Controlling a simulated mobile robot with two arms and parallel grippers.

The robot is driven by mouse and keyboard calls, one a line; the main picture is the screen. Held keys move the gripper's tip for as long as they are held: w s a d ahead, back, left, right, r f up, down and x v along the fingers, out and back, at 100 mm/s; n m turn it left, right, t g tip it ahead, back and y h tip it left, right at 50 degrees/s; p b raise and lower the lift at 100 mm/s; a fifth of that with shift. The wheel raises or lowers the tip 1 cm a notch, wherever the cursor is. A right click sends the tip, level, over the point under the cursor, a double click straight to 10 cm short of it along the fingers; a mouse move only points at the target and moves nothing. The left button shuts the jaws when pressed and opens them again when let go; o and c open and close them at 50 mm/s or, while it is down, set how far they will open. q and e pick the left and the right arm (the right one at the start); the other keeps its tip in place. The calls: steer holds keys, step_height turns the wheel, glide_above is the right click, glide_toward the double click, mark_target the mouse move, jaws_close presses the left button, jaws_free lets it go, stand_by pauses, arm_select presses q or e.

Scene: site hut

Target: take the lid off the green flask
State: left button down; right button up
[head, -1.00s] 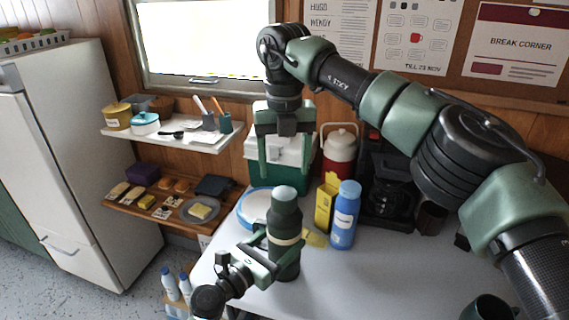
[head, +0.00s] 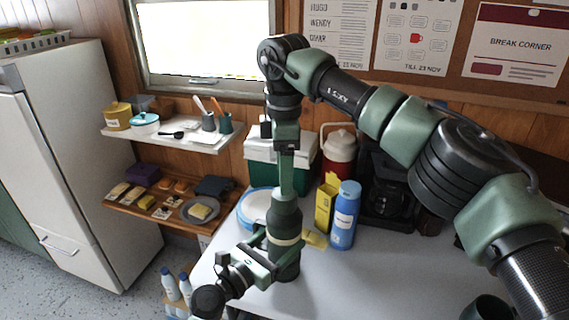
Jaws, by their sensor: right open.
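The green flask (head: 285,228) stands upright near the table's left front edge, dark green with a cream band. Its lid (head: 284,207) is on top, partly hidden by my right gripper's near finger. My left gripper (head: 283,250) comes in from the lower left, with its fingers around the flask's body at the band; it appears shut on it. My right gripper (head: 286,188) points straight down at the lid, open, its fingers lined up one behind the other in the head view. Whether they touch the lid cannot be told.
A blue bottle (head: 344,215) and a yellow box (head: 325,205) stand just right of the flask. Behind are a red-and-white jug (head: 338,155), a green cooler (head: 262,172), a coffee maker (head: 392,195) and a blue-rimmed plate (head: 252,207).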

mark_target(284, 199)
steer(key=shift+f, duration=3.15)
